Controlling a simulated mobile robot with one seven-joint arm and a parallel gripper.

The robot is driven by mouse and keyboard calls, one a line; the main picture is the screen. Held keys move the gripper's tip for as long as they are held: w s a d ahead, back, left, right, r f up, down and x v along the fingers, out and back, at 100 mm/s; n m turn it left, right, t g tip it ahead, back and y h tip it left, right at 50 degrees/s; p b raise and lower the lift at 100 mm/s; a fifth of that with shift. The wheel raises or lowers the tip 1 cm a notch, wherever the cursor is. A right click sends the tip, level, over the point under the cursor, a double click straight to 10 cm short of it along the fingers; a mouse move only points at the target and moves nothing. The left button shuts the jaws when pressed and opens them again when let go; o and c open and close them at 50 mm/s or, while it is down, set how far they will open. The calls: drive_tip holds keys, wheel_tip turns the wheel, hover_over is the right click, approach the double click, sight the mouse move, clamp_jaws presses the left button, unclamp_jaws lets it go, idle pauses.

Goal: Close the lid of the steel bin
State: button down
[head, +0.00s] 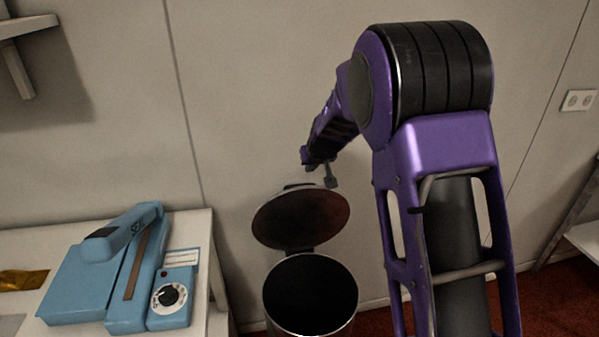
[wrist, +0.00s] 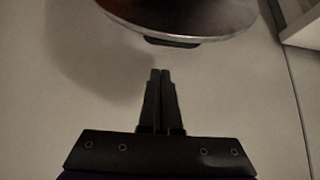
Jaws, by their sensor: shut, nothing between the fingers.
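The steel bin (head: 311,296) stands on the floor near the wall, its round mouth open and dark inside. Its lid (head: 300,218) is raised, tilted back at the rear hinge toward the wall. My gripper (head: 330,181) is just above the lid's upper edge in the head view, its fingers small there. In the wrist view, my gripper (wrist: 160,73) is shut and empty, fingertips together. The lid's rim (wrist: 190,38) with a dark tab shows just past the fingertips there, and a gap appears between them. Most of the lid lies outside the wrist view.
A white table (head: 205,225) with a blue device (head: 130,270) stands left of the bin. A shelf (head: 25,30) is on the wall at upper left. The wall (head: 250,80) is close behind the bin. Red carpet (head: 560,300) shows at right.

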drive_tip(key=b+x, duration=0.1)
drive_tip(key=x, duration=0.9)
drive_tip(key=shift+s, duration=0.1)
drive_tip(key=shift+s, duration=0.1)
